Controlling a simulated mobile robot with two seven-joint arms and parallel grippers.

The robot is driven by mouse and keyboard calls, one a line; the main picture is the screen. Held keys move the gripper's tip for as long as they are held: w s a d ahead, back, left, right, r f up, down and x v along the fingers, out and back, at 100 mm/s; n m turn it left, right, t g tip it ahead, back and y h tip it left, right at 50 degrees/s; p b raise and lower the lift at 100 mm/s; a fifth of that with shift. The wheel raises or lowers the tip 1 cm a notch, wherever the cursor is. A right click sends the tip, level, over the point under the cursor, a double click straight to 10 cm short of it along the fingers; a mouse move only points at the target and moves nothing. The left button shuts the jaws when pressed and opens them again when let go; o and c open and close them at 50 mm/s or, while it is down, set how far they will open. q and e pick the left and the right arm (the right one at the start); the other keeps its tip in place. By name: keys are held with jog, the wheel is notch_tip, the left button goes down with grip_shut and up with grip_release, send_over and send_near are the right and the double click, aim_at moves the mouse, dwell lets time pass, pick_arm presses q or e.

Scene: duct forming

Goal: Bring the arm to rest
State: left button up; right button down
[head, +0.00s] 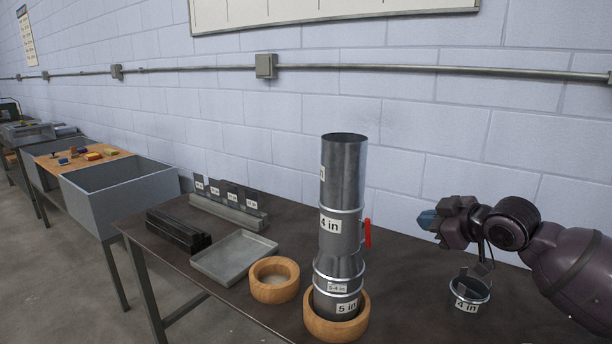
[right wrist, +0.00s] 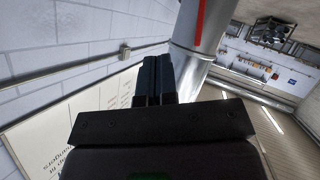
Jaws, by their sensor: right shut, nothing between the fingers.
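My right gripper (head: 428,220) is at the right of the head view, above the table and to the right of the duct stack. It is shut and empty, pointing left. In the right wrist view its dark fingers (right wrist: 153,80) are together, and the grey duct (right wrist: 203,35) shows behind them. The metal duct stack (head: 343,180) stands upright in a wooden ring (head: 335,327), with "4 in" and "5 in" labels and a red handle (head: 367,233) on its right side. My left gripper is not in view.
A short "4 in" collar (head: 468,293) stands on the table below my right arm. A second wooden ring (head: 274,281), a metal tray (head: 234,257), dark bars (head: 178,232) and a labelled rack (head: 228,205) are left of the stack. The block wall is behind.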

jog(key=s+f+m+t+h, duration=0.1)
jog(key=s+f+m+t, duration=0.1)
jog(key=s+f, duration=0.5)
jog(key=s+f+m+t+h, duration=0.1)
jog(key=s+f+m+t, duration=0.15)
jog(key=f, duration=0.95)
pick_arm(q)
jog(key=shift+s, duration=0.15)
pick_arm(e)
jog(key=s+d+f+m+g+h, duration=0.1)
jog(key=s+f+m+g+h, duration=0.1)
jog(key=s+f, duration=0.7)
jog(key=s+d+f+m+g+h, duration=0.1)
jog(key=s+f+m+g+h, duration=0.1)
jog(key=s+f, duration=0.8)
jog(key=s+m+h, duration=0.1)
jog(key=s+m, duration=0.1)
jog(key=s, duration=0.2)
jog(key=shift+s+d, duration=0.35)
jog(key=shift+s, duration=0.05)
